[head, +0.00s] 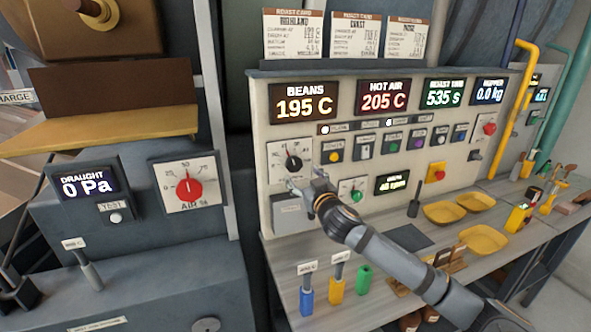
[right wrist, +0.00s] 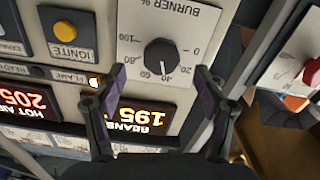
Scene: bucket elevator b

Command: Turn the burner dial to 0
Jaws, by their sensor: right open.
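The burner dial is a black round knob on a white plate marked "BURNER %". It shows in the head view (head: 293,162) and, upside down, in the right wrist view (right wrist: 162,56). Its pale pointer mark lies between 40 and 60, seemingly nearer 40; the 0 is at the right of the plate in the wrist view. My right gripper (head: 305,188) is just below the dial in the head view. In the wrist view its two fingers (right wrist: 160,80) are spread apart and empty, on either side of the knob, not touching it. My left gripper is not in view.
A yellow ignite button (right wrist: 65,31) sits beside the burner plate. A green knob (head: 355,195) is right of my right gripper. A red air dial (head: 189,189) is on the left machine. The bench holds yellow trays (head: 445,212) and coloured-handled tools (head: 336,290).

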